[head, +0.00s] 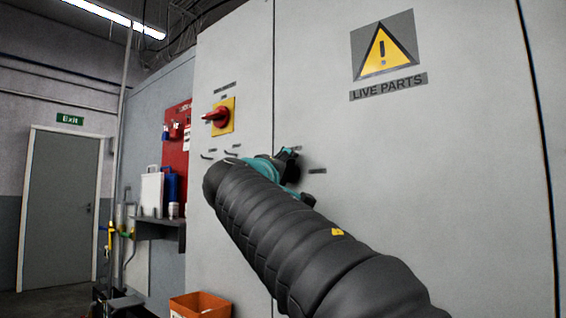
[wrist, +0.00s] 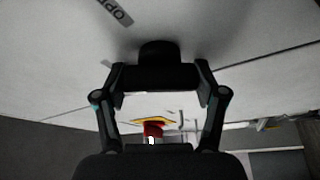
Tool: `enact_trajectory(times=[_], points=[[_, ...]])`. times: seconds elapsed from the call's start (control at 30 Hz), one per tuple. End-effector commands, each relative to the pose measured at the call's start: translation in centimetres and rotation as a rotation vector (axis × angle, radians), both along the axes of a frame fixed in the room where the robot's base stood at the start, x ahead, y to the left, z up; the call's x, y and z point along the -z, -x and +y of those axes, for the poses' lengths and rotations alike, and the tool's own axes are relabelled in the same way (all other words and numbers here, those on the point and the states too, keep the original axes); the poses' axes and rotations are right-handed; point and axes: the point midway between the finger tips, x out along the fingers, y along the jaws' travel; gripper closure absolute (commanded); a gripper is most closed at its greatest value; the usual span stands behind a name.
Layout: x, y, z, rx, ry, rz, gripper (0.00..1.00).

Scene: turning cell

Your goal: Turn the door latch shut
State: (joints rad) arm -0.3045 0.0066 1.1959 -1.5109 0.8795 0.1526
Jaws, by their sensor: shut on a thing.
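The door latch is a black handle (wrist: 158,77) with a round black hub (wrist: 158,50) against the grey cabinet door in the wrist view. My gripper (wrist: 160,84) has a finger at each end of the handle and is shut on it. In the head view my gripper (head: 291,168) is at the cabinet door, largely hidden behind my own arm. The latch cannot be told apart from the gripper there. A label (wrist: 115,11) with the letters "OPE" shows on the door in the wrist view; its end is cut off.
A red rotary switch on a yellow plate (head: 222,116) is on the cabinet left of the door seam. A "LIVE PARTS" warning sign (head: 385,50) is above right. A shelf (head: 160,222), an orange bin (head: 200,304) and an exit door (head: 60,210) are at left.

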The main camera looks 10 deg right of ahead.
Motion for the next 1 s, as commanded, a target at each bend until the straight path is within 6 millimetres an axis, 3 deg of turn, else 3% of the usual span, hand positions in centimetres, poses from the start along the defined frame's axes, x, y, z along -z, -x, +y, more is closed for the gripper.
enact_trajectory(times=[0.5, 1.0], points=[[0.12, -0.07, 0.02, 0.0, 0.236, 0.327, 0.64], [0.29, -0.08, 0.01, 0.002, 0.31, 0.426, 0.64]])
